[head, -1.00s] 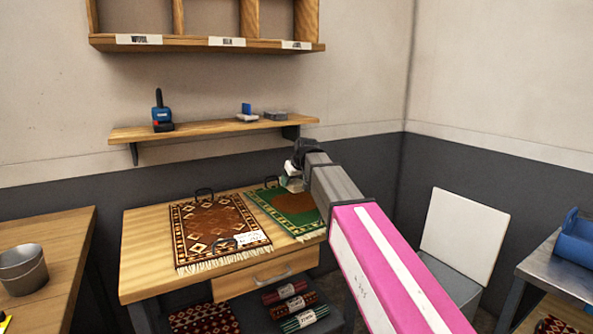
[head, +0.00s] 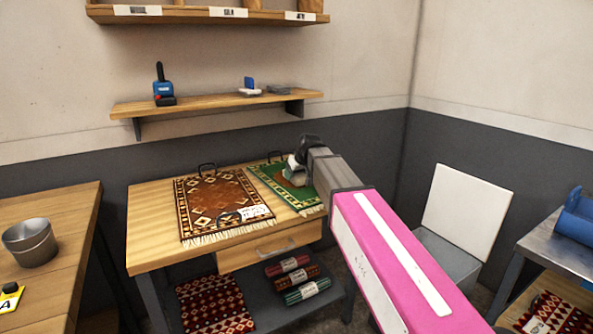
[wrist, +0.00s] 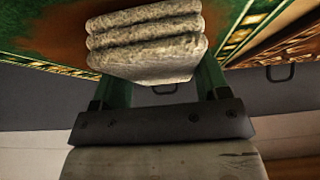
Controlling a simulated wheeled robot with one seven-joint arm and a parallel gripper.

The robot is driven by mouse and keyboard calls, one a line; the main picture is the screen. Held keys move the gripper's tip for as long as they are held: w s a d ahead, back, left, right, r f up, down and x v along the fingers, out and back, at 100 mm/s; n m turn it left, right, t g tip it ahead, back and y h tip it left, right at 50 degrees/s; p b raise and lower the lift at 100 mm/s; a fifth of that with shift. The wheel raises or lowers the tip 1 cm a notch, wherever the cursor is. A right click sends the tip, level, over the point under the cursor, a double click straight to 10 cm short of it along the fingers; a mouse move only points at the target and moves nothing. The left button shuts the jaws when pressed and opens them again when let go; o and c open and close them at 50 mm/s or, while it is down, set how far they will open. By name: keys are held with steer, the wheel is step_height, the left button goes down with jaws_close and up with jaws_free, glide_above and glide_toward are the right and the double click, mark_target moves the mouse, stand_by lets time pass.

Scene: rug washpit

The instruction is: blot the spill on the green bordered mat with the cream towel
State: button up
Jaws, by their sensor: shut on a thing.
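The green bordered mat (head: 264,179) lies on the wooden workbench, right of a brown mat; its green field also shows in the wrist view (wrist: 35,20). A reddish-brown spill (wrist: 78,46) stains its middle, partly hidden by the towel and my arm. The cream towel (wrist: 147,45) is a folded, layered pad. My gripper (head: 297,172) is shut on it, with the green fingers at its sides in the wrist view. The towel is over the spill area, low at the mat; I cannot tell whether it touches.
The brown patterned mat (head: 215,200) with a white label lies beside the green one. A wall shelf (head: 215,102) with small items hangs behind the workbench. Rolled rugs (head: 289,266) lie below. A side table with a metal bucket (head: 30,243) stands left, a white-backed chair (head: 466,210) right.

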steer(key=shift+f, duration=0.65)
stand_by(1.7)
steer(key=shift+r, duration=3.55)
steer(key=shift+w+d, duration=0.1)
steer(key=w+d+r, duration=0.2)
steer(key=w+d, duration=0.2)
steer(key=d, duration=0.2)
steer(key=shift+w+a+f, duration=0.1)
steer(key=shift+w+f, duration=0.05)
steer(key=shift+f, duration=3.75)
steer(key=shift+f, duration=0.65)
